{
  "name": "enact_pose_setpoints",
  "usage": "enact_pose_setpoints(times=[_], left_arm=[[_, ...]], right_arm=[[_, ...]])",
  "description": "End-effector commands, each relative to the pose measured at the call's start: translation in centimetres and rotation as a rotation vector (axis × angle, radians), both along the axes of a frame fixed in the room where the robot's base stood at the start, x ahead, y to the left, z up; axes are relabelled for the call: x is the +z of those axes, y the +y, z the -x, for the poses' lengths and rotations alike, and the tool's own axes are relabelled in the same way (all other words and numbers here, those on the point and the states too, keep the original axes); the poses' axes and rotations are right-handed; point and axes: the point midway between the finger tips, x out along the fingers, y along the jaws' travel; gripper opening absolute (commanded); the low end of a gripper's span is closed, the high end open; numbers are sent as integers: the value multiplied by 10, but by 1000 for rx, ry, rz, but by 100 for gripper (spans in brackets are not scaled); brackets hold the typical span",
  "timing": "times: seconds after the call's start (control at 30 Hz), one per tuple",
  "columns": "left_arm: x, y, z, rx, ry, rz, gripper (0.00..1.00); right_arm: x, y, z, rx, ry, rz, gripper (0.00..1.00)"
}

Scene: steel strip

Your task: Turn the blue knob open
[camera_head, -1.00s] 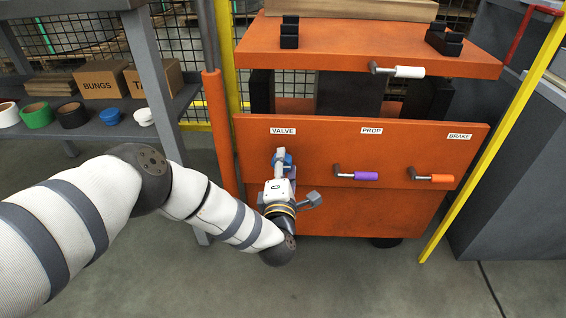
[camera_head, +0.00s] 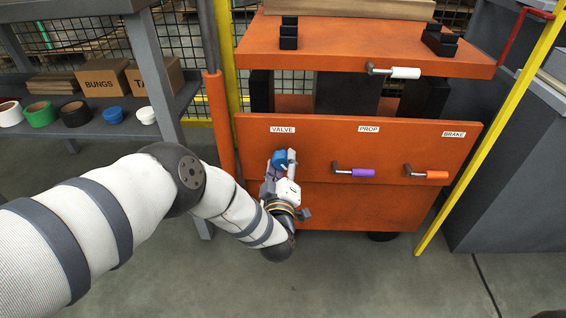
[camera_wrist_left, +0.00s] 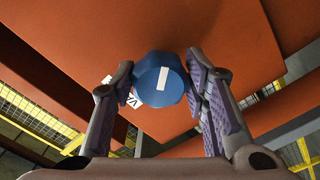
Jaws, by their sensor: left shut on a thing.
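The blue knob (camera_head: 279,160) is on the orange front panel under the VALVE label (camera_head: 283,130). In the left wrist view the knob (camera_wrist_left: 158,92) is faceted, with a white bar mark on its face. My left gripper (camera_head: 285,163) has its fingers on either side of the knob and is shut on it. In the left wrist view the gripper's (camera_wrist_left: 158,78) purple-padded fingers flank the knob, the right one against its side. The gripper partly hides the knob in the head view. My right gripper is not in view.
To the right are the purple PROP handle (camera_head: 362,173) and orange BRAKE handle (camera_head: 436,175). A white handle (camera_head: 404,72) sits above. A shelf (camera_head: 100,130) with boxes and tape rolls is at left. A yellow post (camera_head: 470,160) stands at right.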

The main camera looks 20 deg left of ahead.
Motion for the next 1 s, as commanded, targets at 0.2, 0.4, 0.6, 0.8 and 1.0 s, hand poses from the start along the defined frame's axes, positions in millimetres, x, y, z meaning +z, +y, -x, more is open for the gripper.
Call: enact_pose_setpoints(times=[0.2, 0.4, 0.6, 0.8, 1.0], left_arm=[[0, 1, 0, 2, 54, -195, 13], [0, 2, 1, 3, 102, -360, 13], [-1, 3, 1, 2, 141, -494, 13], [-1, 3, 1, 3, 168, -586, 13], [-1, 3, 1, 2, 181, -635, 13]], right_arm=[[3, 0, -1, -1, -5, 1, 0], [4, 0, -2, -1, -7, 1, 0], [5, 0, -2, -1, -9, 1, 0], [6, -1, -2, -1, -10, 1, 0], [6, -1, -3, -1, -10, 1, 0]])
